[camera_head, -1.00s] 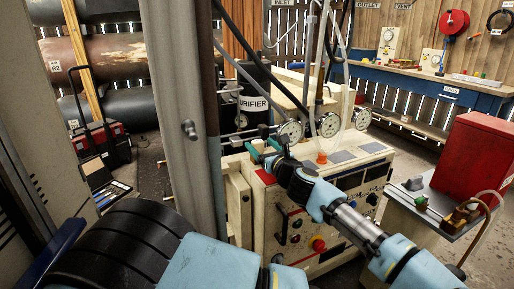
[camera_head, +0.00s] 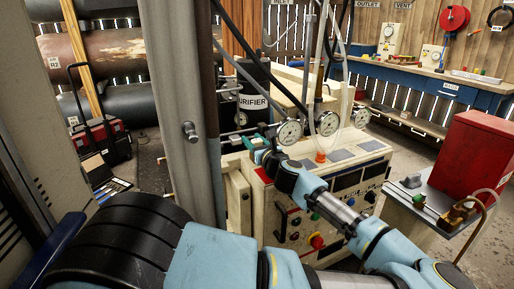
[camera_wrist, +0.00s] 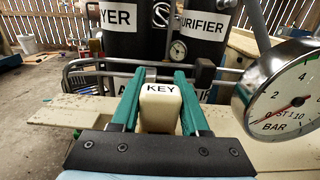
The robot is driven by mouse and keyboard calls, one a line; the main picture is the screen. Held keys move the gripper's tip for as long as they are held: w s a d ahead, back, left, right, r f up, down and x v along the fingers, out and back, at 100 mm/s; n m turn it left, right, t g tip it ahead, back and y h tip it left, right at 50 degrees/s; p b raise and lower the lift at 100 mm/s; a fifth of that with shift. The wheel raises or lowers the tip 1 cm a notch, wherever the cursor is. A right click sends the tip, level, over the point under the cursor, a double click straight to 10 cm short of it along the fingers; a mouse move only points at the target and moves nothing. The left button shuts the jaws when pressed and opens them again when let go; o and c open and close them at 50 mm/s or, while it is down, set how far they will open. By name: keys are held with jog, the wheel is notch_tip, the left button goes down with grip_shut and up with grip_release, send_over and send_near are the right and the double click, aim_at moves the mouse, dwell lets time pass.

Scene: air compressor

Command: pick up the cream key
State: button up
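The cream key (camera_wrist: 159,112) is a pale block marked "KEY". In the wrist view it stands between the two green fingers of my gripper (camera_wrist: 160,76). The fingers lie close along its left and right sides. I cannot tell whether they press on it or leave a thin gap. The key's lower end is hidden behind the dark palm plate. In the head view my gripper (camera_head: 257,145) is over the back left of the cream machine (camera_head: 262,195), near the purifier, and the key cannot be made out there.
A round pressure gauge (camera_wrist: 286,92) is close on the right in the wrist view. The black purifier cylinder (camera_wrist: 199,30) and metal rails stand behind the key. In the head view a grey post (camera_head: 185,110) is left of my gripper. Hoses hang above the machine.

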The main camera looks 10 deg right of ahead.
grip_shut()
